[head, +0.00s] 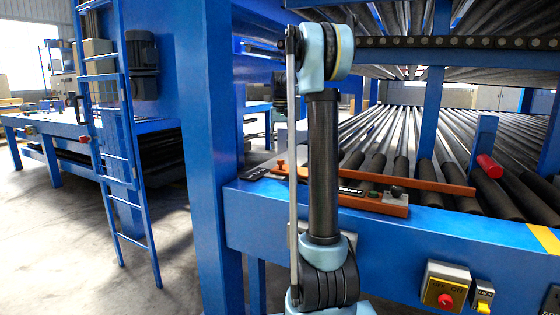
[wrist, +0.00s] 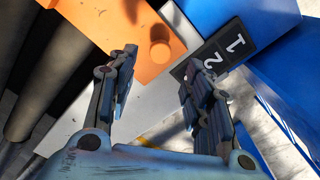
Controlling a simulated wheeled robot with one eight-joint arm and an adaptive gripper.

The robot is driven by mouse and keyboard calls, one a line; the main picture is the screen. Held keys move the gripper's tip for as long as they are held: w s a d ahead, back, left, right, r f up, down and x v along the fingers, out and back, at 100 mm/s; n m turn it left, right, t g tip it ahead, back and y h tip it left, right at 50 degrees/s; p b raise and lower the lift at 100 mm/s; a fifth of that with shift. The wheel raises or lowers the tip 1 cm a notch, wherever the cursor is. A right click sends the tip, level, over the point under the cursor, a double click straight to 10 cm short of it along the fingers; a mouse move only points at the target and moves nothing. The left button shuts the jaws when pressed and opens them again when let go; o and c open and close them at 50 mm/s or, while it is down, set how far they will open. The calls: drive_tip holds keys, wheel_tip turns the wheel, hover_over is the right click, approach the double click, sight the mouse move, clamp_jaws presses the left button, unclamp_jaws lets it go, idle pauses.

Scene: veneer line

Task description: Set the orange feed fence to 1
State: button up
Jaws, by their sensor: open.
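The orange feed fence (head: 430,184) is a long bar lying across the rollers in the head view. Its left end is partly hidden by my arm. In the wrist view, the orange fence (wrist: 100,35) carries a round orange peg (wrist: 159,50). A black scale plate (wrist: 222,52) with white numbers 1 and 2 lies right of it, the 2 closer to the peg. My gripper (wrist: 160,75) is open and empty, its two fingers apart below the peg in the picture. Contact with the fence is not visible. The head view does not show the gripper clearly.
A blue frame beam (head: 450,235) runs along the front, with a red-button switch box (head: 445,288) on it. A blue post (head: 207,150) stands left of my arm. Dark rollers (wrist: 30,90) lie left in the wrist view.

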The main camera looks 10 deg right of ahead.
sight(280, 160)
wheel_tip(280, 160, down, 7)
idle(0.3)
clamp_jaws()
drive_tip(key=shift+s, duration=0.15)
